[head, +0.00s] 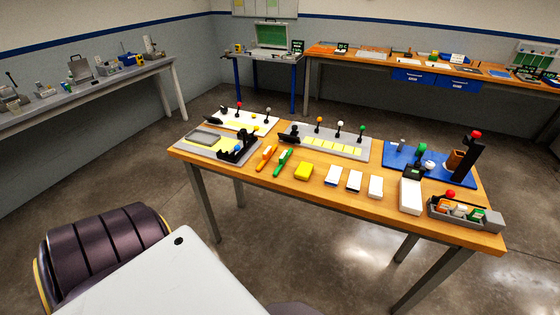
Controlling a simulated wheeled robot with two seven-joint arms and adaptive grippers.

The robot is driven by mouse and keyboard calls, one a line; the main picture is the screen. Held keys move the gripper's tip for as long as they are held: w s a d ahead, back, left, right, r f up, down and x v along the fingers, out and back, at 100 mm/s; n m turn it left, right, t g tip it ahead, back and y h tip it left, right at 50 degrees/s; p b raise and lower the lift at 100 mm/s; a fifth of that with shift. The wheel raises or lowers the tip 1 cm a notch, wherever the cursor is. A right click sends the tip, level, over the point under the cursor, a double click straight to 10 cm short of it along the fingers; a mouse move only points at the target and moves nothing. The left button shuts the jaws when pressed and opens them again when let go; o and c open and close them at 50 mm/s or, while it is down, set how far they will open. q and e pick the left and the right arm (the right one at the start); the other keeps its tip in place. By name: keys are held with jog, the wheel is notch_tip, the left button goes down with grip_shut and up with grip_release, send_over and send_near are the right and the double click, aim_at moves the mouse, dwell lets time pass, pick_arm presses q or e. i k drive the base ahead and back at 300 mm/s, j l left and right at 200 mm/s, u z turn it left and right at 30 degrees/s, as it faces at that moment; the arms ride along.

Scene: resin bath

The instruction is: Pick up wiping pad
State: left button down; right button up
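A small yellow block (303,171), which looks like a pad or sponge, lies flat near the front edge of the wooden table (280,188). To its right lie three small white blocks in a row, the first (333,175) with a blue lower edge, then a second (354,181) and a third (375,187). I cannot tell for sure which of these is the wiping pad. Neither of my grippers shows in the head view, and nothing touches these blocks.
An orange tool (267,157) and a green tool (283,162) lie left of the yellow block. A white device (410,195) and grey organizer (466,213) stand at right. A grey tray (203,138) is at left. Open floor (270,240) lies before the table.

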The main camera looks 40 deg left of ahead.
aim_at(303, 170)
jog(key=u, duration=1.15)
